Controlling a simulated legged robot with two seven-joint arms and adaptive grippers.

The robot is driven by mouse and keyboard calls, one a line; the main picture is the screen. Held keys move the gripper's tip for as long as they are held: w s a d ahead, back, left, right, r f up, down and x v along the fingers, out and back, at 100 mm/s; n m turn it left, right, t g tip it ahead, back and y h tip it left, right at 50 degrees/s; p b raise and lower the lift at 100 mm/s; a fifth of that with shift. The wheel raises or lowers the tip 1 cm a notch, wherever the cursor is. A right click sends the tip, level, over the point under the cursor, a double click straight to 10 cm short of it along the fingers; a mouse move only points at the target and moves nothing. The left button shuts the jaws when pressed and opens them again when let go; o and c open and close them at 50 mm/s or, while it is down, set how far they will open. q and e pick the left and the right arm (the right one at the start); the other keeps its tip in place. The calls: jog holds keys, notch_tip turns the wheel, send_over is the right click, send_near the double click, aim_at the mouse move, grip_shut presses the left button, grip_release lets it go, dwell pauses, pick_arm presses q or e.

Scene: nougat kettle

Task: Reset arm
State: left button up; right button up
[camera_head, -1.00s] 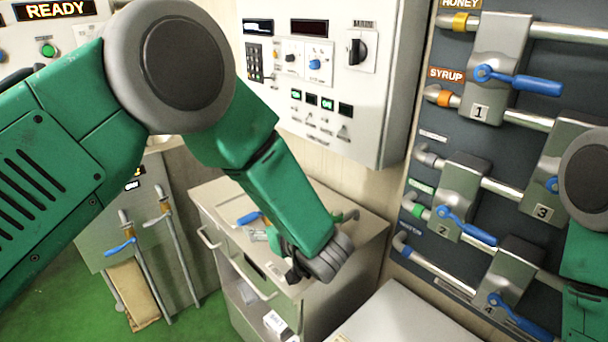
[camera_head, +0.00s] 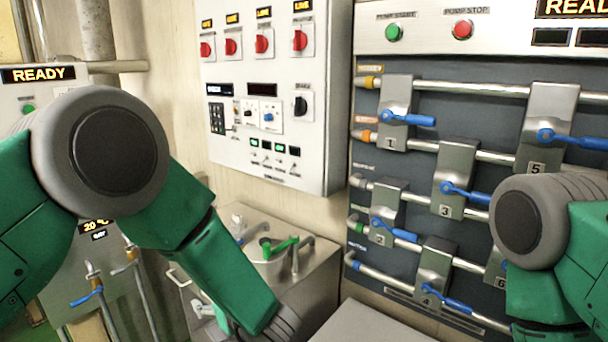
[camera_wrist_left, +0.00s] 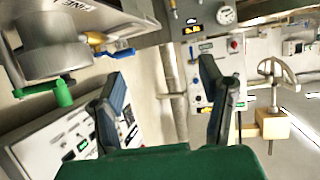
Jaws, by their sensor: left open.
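My left arm comes in from the left in the head view, bent at its grey joint, with its green forearm pointing down over the cabinet. My right arm shows at the right edge of the head view, in front of the valve panel. Its gripper is out of view.
A valve panel (camera_head: 466,136) with blue handles stands at right. A white control box (camera_head: 268,170) hangs on the wall. A cabinet (camera_head: 315,275) carries a metal vessel with a green handle (camera_head: 283,244). The left wrist view shows a handwheel (camera_wrist_left: 275,72) at right.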

pick_arm(q)
jog(key=s+a+f+m+g+h+b, duration=0.1)
jog(key=s+a+f+m+h+b, duration=0.15)
jog(key=s+f, duration=0.65)
jog(key=s+a+f+m+g+h+b, duration=0.2)
jog(key=s+a+f+m+h, duration=0.2)
jog(key=f, duration=0.8)
jog(key=s+a+f+m+g+h+b, duration=0.1)
jog(key=s+a+f+g, duration=0.1)
jog(key=s, duration=0.9)
jog(key=s+a+f+m+g+h+b, duration=0.1)
jog(key=s+f+g, duration=0.3)
jog(key=s, duration=0.8)
jog(key=shift+s+a+f+g+b, duration=0.3)
jog(key=shift+a+f+b, duration=0.1)
jog(key=shift+b, duration=0.1)
pick_arm(e)
notch_tip(320, 180, down, 8)
jog(key=shift+w, duration=0.35)
